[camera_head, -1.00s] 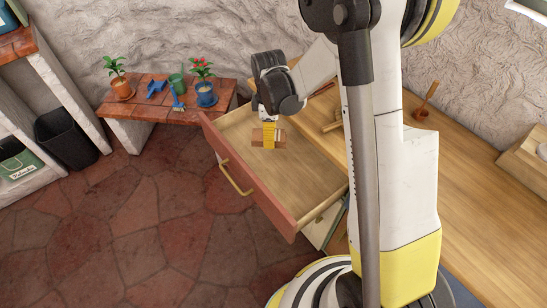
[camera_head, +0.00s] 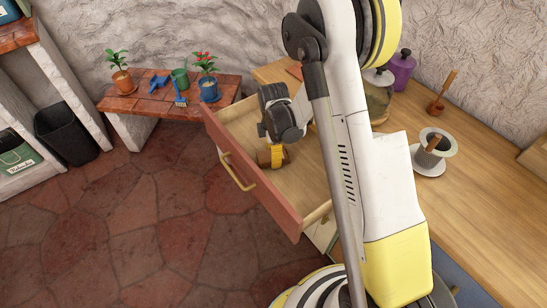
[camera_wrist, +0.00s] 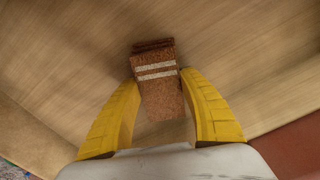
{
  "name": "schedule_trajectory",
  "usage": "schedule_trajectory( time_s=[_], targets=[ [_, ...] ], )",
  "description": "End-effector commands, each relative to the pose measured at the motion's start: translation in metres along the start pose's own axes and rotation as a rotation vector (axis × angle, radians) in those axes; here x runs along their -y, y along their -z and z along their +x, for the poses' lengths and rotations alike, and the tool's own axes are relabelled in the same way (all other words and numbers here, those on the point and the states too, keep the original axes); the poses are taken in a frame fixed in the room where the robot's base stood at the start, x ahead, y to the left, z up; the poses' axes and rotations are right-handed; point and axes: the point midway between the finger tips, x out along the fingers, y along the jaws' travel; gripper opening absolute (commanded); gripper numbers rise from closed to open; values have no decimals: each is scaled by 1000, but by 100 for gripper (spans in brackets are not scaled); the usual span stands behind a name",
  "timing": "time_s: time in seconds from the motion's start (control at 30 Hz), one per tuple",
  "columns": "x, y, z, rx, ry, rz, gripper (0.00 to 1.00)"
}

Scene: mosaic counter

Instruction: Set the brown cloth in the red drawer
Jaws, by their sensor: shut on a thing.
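The brown cloth (camera_wrist: 158,98) is a small folded bundle with two pale stripes. In the wrist view it sits between the yellow fingers of my gripper (camera_wrist: 160,100), which are shut on it. In the head view my gripper (camera_head: 271,157) points down inside the open red drawer (camera_head: 253,182), and only part of the brown cloth (camera_head: 264,157) shows beside the fingers. The wooden drawer floor lies beneath the cloth; I cannot tell whether the cloth touches it. The drawer has a red front with a brass handle (camera_head: 238,172). No other thing shows in the visible part of the drawer.
The wooden counter (camera_head: 480,215) on the right holds a cup on a saucer (camera_head: 432,157), a purple jar (camera_head: 402,70) and a mortar with pestle (camera_head: 441,95). A low tiled bench (camera_head: 140,103) with potted plants stands behind the drawer. A black bin (camera_head: 66,134) is at left.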

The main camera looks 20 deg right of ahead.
Motion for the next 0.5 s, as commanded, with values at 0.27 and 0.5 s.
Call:
schedule_trajectory(
  time_s=[0.27,0.5],
  targets=[
    [0,0,1,0,0,0,16],
    [0,0,2,0,0,0,69]
  ],
)
